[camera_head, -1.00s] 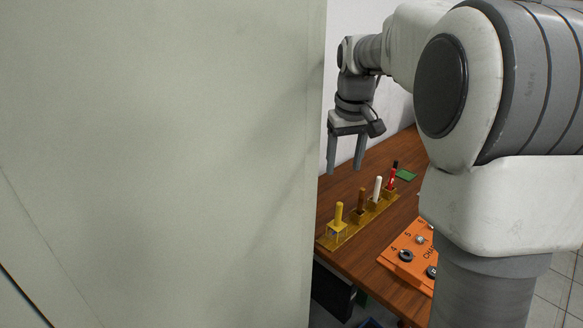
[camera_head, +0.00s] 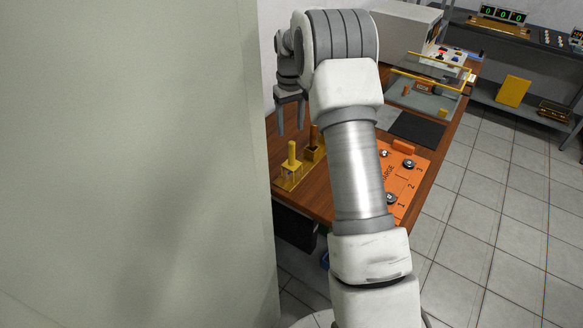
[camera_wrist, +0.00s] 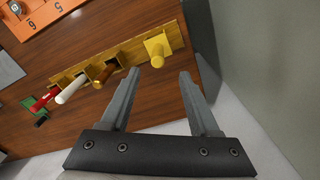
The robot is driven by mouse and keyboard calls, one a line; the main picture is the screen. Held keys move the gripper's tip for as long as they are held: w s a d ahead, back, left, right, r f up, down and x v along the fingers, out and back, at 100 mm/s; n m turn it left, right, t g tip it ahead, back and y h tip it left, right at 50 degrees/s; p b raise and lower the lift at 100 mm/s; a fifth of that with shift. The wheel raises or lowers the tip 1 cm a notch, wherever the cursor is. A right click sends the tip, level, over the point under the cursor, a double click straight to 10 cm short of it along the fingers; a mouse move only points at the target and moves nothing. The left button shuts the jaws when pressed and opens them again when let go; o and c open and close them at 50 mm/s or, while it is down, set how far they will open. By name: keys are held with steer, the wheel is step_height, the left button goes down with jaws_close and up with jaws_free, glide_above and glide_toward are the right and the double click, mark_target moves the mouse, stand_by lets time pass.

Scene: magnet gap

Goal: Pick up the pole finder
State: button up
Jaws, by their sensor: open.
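A gold rack on the wooden table holds several upright handled tools. They are yellow (camera_wrist: 157,55), brown (camera_wrist: 104,75), white (camera_wrist: 72,90) and red (camera_wrist: 45,100). I cannot tell which of these is the pole finder. In the head view the yellow tool (camera_head: 291,155) and the brown tool (camera_head: 314,137) show, while my arm hides the others. My gripper (camera_head: 290,120) is open and empty above the rack's near end. In the wrist view the yellow tool appears just beyond and between my open fingertips (camera_wrist: 159,75), apart from them.
A large pale panel (camera_head: 130,160) fills the left, close beside the rack. An orange charge panel (camera_head: 405,180) lies on the table (camera_head: 318,200) to the right. A glass-topped fixture (camera_head: 430,70) stands farther back. A small green piece (camera_wrist: 30,104) lies past the red tool.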

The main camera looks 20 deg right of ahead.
glide_toward(292, 164)
steer(key=f, duration=0.2)
steer(key=w+f, duration=0.1)
steer(key=f, duration=0.2)
steer(key=shift+d+f, duration=0.15)
steer(key=shift+f, duration=0.1)
jaws_close()
